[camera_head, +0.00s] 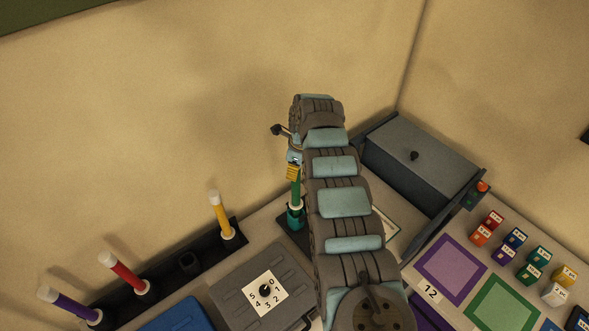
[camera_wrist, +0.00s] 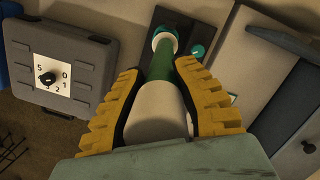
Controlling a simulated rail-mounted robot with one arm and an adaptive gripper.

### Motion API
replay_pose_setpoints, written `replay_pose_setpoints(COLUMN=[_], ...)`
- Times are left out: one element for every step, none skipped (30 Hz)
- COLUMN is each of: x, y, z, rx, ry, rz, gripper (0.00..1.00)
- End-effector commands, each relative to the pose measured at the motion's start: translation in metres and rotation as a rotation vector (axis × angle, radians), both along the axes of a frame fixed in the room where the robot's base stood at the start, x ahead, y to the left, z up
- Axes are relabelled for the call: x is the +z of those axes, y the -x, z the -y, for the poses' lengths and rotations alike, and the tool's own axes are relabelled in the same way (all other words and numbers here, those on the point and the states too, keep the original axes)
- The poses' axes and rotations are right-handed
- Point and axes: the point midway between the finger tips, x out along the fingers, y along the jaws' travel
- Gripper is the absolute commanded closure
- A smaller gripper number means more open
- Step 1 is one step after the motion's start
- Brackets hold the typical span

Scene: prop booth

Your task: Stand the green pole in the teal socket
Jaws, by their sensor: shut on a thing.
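The green pole (camera_head: 296,190) stands about upright, with its white lower end at the teal socket (camera_head: 295,219). My gripper (camera_head: 293,171) is shut on its upper part. In the wrist view, the yellow finger pads of my gripper (camera_wrist: 162,72) flank the white top and green body of the pole (camera_wrist: 187,72). The pole's far white end overlaps the teal socket (camera_wrist: 163,29) on a dark plate. I cannot tell whether the end is fully down inside the socket or just above it.
A dark rack (camera_head: 166,284) at left holds purple, red and yellow poles and has an empty hole. A grey case (camera_head: 235,292) with a number dial lies in front of the socket plate. A grey box (camera_head: 415,160) stands behind at right. Small colored blocks lie far right.

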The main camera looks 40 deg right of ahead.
Motion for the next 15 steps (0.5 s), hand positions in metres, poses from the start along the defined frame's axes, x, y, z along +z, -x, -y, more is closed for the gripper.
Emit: replay_pose_setpoints(x=[-0.002, -0.003, -0.005, -0.005, -0.006, -0.008, -0.009, -0.01, -0.011, -0.012, -0.013, -0.014, -0.015, -0.016, -0.018], y=[0.0, 0.0, 0.0, -0.001, -0.001, -0.001, -0.001, -0.001, 0.0, 0.0, 0.0, 0.0, 0.0, 0.0, 0.0], z=[0.0, -0.001, -0.001, -0.001, -0.001, -0.001, -0.001, -0.001, -0.001, -0.001, -0.001, -0.001, -0.001, -0.001, 0.0], rx=[0.001, 0.001, 0.001, 0.002, 0.002, 0.002, 0.002, 0.002, 0.002, 0.002, 0.002, 0.002, 0.002, 0.001, 0.001], ry=[0.0, 0.0, 0.0, 0.0, -0.001, -0.001, -0.001, -0.001, -0.001, -0.001, -0.001, 0.0, 0.0, 0.0, 0.0], rz=[0.0, 0.0, 0.0, 0.0, 0.0, 0.0, 0.0, 0.0, 0.0, 0.0, 0.0, -0.001, -0.001, -0.001, -0.001], gripper=[1.0, 1.0, 1.0, 1.0, 1.0, 1.0, 1.0, 1.0, 1.0, 1.0, 1.0, 1.0, 1.0, 1.0, 1.0])
